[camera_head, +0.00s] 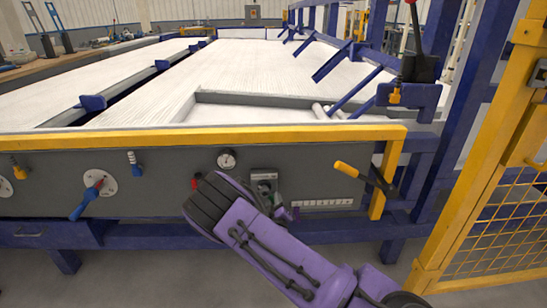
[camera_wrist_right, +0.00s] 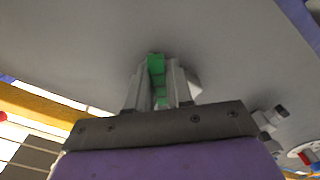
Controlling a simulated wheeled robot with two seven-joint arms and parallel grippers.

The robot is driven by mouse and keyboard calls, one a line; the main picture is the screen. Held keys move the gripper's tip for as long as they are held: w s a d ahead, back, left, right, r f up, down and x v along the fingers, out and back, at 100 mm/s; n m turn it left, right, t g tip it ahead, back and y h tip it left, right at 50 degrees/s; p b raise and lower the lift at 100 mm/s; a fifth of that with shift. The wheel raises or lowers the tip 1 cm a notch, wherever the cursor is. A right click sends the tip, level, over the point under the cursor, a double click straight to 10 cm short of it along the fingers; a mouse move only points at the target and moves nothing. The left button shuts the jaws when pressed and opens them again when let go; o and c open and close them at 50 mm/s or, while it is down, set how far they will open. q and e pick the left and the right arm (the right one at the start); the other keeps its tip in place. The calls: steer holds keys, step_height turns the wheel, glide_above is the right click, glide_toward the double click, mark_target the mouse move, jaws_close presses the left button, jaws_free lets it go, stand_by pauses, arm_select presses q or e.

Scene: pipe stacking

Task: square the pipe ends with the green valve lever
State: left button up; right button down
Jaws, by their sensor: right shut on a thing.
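The green valve lever (camera_wrist_right: 156,66) shows in the right wrist view between the two grey fingers of my right gripper (camera_wrist_right: 157,85). The fingers are shut on it and hide part of its sides. In the head view my right gripper (camera_head: 272,190) is at the grey front panel, below the round gauge, with its purple wrist covering much of that spot. The lever is mostly hidden there. The pipes (camera_head: 335,112) show as pale ends beside the grey stop on the white table. My left gripper is in neither view.
The grey panel (camera_head: 330,170) under the yellow rail also carries a blue lever (camera_head: 88,195), a gauge (camera_head: 227,160), a red knob (camera_head: 196,181) and a yellow-handled lever (camera_head: 347,169). A yellow mesh guard (camera_head: 490,215) stands at the right. Floor is open in front.

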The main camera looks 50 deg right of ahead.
steer(key=shift+s, duration=0.1)
steer(key=c, duration=1.1)
jaws_free()
steer(key=p+v, duration=0.1)
steer(key=v, duration=0.9)
steer(key=shift+s+p, duration=0.2)
steer(key=shift+p, duration=0.1)
steer(key=shift+a, duration=0.15)
